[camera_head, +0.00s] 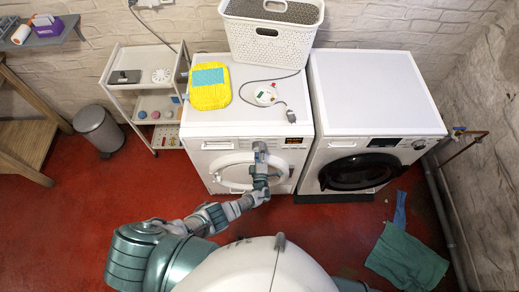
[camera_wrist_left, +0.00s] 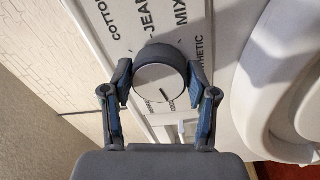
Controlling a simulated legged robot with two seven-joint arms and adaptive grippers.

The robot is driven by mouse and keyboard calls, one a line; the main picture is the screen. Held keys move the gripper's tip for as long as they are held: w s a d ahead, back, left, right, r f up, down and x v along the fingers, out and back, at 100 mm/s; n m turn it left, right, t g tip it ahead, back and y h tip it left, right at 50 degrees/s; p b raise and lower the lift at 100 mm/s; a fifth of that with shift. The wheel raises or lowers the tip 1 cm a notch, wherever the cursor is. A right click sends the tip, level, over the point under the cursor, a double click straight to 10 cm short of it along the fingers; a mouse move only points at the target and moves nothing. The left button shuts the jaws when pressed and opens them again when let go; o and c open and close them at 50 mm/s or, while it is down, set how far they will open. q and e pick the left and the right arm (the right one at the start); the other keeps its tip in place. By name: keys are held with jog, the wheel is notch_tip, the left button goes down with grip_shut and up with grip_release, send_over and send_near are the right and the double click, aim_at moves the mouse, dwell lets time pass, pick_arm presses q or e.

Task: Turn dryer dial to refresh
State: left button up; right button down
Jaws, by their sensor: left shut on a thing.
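The dryer (camera_head: 205,160) is the left white machine, with a round white door (camera_head: 232,172) on its front. My left gripper (camera_head: 260,149) is at the dryer's front panel, above the door, and hides the dial in the head view. In the left wrist view the round grey dial (camera_wrist_left: 160,82) sits between the two fingers of the left gripper (camera_wrist_left: 159,74), which are shut on its sides. A dark mark on the dial's face points toward the lower right of the picture. Labels such as cotton, jeans, mix and synthetic show around it. My right gripper is not in view.
A yellow pack (camera_head: 210,96), a corded device (camera_head: 266,94) and a white basket (camera_head: 270,45) are on the machines. A washer (camera_head: 370,95) with a dark door stands right. A cart (camera_head: 120,70) and bin (camera_head: 97,128) stand left. A green cloth (camera_head: 408,258) lies on the floor.

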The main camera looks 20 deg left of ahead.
pick_arm(q)
jog(key=m, duration=0.4)
jog(key=shift+s+a+f+h+p, duration=0.1)
jog(key=shift+s+f+h+p, duration=0.1)
jog(key=shift+f+h+p, duration=0.15)
jog(key=shift+m+p, duration=0.45)
jog(key=shift+m, duration=1.65)
jog(key=o, duration=0.9)
jog(key=shift+o, duration=1.3)
jog(key=shift+w+r, duration=0.1)
jog(key=shift+w, duration=0.05)
